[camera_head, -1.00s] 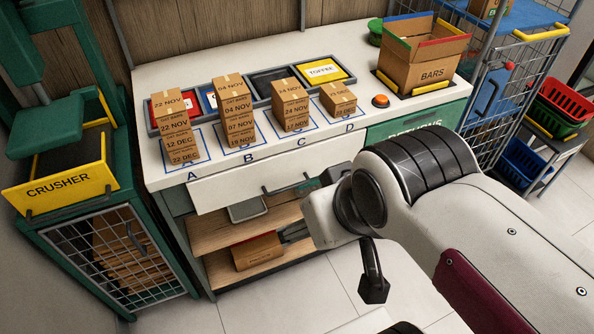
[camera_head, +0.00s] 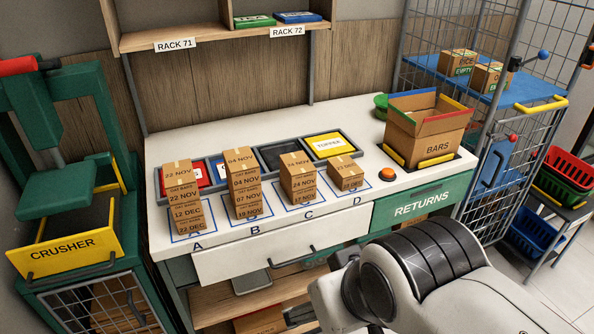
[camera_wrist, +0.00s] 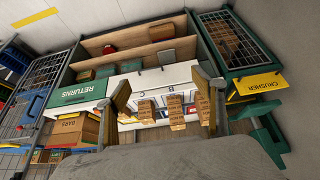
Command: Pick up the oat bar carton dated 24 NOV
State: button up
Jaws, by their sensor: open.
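Brown oat bar cartons stand in stacks on the white counter. The gripper is out of the head view.
A BARS box (camera_head: 425,140) stands at the counter's right, beside an orange button (camera_head: 387,174). Label trays (camera_head: 329,146) lie behind the stacks. The crusher (camera_head: 62,252) is at left, a wire cage (camera_head: 490,150) at right. A rack shelf (camera_head: 222,38) overhangs the back.

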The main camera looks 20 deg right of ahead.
jog(key=shift+o, duration=0.6)
jog(key=t+h, duration=0.2)
jog(key=t, duration=0.3)
send_near(303, 178)
jog(key=s+a+r, duration=0.6)
jog(key=s, duration=0.3)
jog(key=shift+w+d+f+t+y, duration=0.25)
jog(key=shift+w+d+f+t, duration=1.1)
jog(key=shift+w, duration=1)
jog(key=shift+w+d+f+t+y, duration=0.2)
jog(key=shift+w+d+f+t, duration=0.65)
jog(key=shift+w+f, duration=1.25)
jog(key=shift+w+d+f+t+y, duration=0.25)
jog(key=shift+w+d+f+t, duration=0.85)
jog(key=shift+w, duration=1.5)
jog(key=shift+w+d+f+t, duration=0.1)
jog(key=shift+d+f+t, duration=0.1)
jog(key=shift+f, duration=0.45)
jog(key=shift+d+f+t, duration=0.2)
jog(key=shift+f, duration=0.45)
jog(key=shift+w, duration=0.1)
jog(key=shift+w, duration=1.2)
